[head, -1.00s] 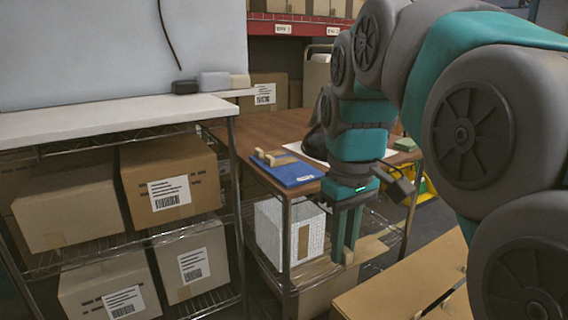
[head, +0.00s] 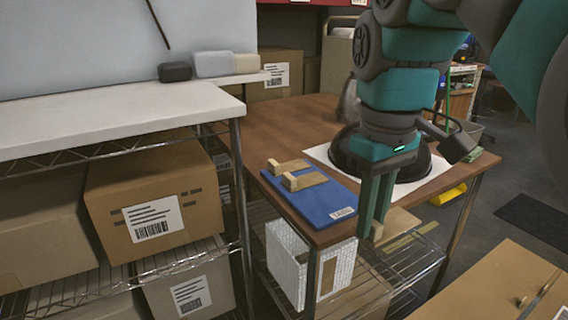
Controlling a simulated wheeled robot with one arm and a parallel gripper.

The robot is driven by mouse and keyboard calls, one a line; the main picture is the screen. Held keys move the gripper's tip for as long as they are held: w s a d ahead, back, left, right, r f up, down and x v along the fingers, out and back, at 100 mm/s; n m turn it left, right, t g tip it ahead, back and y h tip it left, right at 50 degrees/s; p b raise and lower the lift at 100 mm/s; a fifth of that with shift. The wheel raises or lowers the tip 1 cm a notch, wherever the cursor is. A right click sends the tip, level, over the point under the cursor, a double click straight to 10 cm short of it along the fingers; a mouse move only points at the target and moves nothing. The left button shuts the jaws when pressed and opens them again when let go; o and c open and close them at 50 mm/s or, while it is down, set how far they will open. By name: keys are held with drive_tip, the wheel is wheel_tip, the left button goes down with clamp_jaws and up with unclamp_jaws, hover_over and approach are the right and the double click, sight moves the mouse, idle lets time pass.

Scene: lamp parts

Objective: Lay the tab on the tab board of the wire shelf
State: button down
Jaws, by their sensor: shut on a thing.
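My gripper (head: 371,230) points down in front of the near edge of the brown tabletop. It is shut on a small tan wooden tab (head: 377,231), and only the tab's end shows between the fingertips. A blue board (head: 318,204) lies on the tabletop, to the left of my gripper and apart from it. Two tan wooden tabs lie on this board, a front one (head: 306,179) and a back one (head: 289,166). The brown tabletop (head: 290,125) stands over wire shelving (head: 413,256).
A black round lamp part (head: 408,178) on a white sheet stands behind my gripper. A white-topped wire rack (head: 95,118) with cardboard boxes (head: 150,205) is at the left. A white box (head: 288,258) sits below the tabletop. A large carton (head: 490,290) fills the lower right.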

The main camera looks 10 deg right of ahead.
hover_over(308, 204)
drive_tip(key=shift+f+p, duration=0.45)
drive_tip(key=shift+f, duration=2.05)
drive_tip(key=shift+f, duration=0.2)
drive_tip(key=c, duration=0.8)
unclamp_jaws()
drive_tip(key=shift+c, duration=0.2)
drive_tip(key=shift+r, duration=0.1)
drive_tip(key=shift+w+r, duration=0.1)
drive_tip(key=shift+r, duration=1)
wheel_tip(308, 204, up, 6)
drive_tip(key=p, duration=0.4)
drive_tip(key=s+d+f, duration=0.1)
drive_tip(key=s+f, duration=0.2)
drive_tip(key=s, duration=0.1)
drive_tip(key=s+f+m, duration=0.1)
drive_tip(key=s+f, duration=0.2)
drive_tip(key=s+d+f+m+g, duration=0.1)
drive_tip(key=s+f, duration=0.2)
drive_tip(key=s, duration=0.1)
drive_tip(key=shift+s+d+f, duration=0.3)
drive_tip(key=shift+d+f, duration=0.05)
drive_tip(key=shift+f, duration=0.05)
drive_tip(key=s+d+f+m, duration=0.1)
drive_tip(key=s+f+m, duration=0.1)
drive_tip(key=s+f, duration=1.1)
drive_tip(key=s, duration=0.3)
drive_tip(key=shift+s+d+f+m+g, duration=0.15)
drive_tip(key=shift+f+m+g, duration=0.15)
drive_tip(key=shift+g, duration=0.1)
